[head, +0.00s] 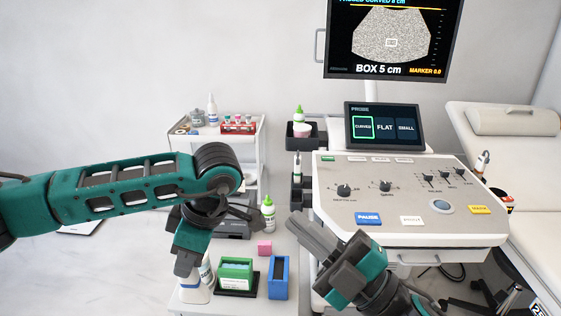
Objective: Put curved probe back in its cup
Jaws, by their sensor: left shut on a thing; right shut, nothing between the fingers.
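My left gripper (184,268) points down over the front left of the small white cart and is shut. A white piece with a blue mark (196,293) shows right under its fingers. It appears to be the curved probe, but the fingers hide much of it. My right gripper (308,238) is shut and empty in front of the console's lower left corner. Dark probe cups (300,196) hang on the console's left side. A slim white probe (297,165) stands upright there. Another probe (483,160) stands at the console's right side. The small screen (384,126) has CURVED outlined in green.
The console (400,225) fills the right middle. The padded bed (520,165) stands at the right.

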